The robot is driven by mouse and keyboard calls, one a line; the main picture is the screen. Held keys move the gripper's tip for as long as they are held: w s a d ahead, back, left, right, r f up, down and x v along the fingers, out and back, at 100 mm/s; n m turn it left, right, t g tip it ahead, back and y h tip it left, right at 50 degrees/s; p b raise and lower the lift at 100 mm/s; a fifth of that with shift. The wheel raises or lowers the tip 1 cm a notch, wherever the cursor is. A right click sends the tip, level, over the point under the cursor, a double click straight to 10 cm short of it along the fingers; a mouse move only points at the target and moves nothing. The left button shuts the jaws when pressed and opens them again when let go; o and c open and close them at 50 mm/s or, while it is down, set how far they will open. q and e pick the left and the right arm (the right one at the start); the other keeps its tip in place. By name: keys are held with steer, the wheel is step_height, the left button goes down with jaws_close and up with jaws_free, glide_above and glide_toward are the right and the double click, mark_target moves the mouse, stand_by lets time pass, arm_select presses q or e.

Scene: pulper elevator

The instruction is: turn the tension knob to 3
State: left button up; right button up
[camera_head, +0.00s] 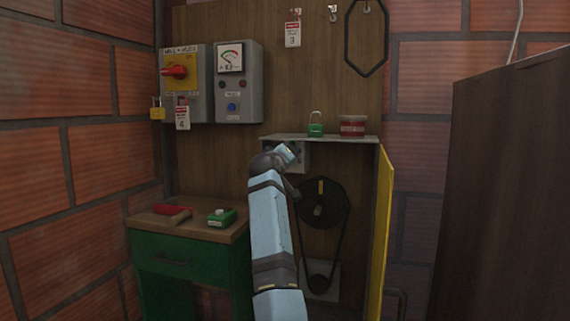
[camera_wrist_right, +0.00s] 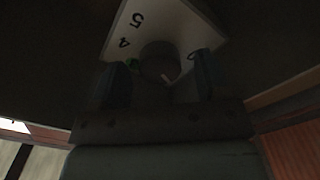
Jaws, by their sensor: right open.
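The tension knob (camera_wrist_right: 160,62) is a round dark knob with a small pale mark near its lower edge in the right wrist view. It sits on a pale dial plate (camera_wrist_right: 180,25), where a 5 and a 4 can be read; the other marks are unclear or hidden. My right gripper (camera_wrist_right: 160,80) is open, with one finger on each side of the knob; I cannot tell if they touch it. In the head view my right arm reaches up to a pale plate (camera_head: 304,158) under the shelf, and its wrist hides the knob. My left gripper is not in view.
A black pulley (camera_head: 327,212) with a belt is just right of my arm. An open yellow door (camera_head: 381,235) bounds the right side. A shelf (camera_head: 350,138) above holds a green padlock (camera_head: 316,124) and a red tin (camera_head: 352,126). A green cabinet (camera_head: 180,255) stands left.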

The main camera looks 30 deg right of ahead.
steer(key=shift+w+d, duration=0.45)
steer(key=shift+d, duration=0.05)
steer(key=c, duration=0.9)
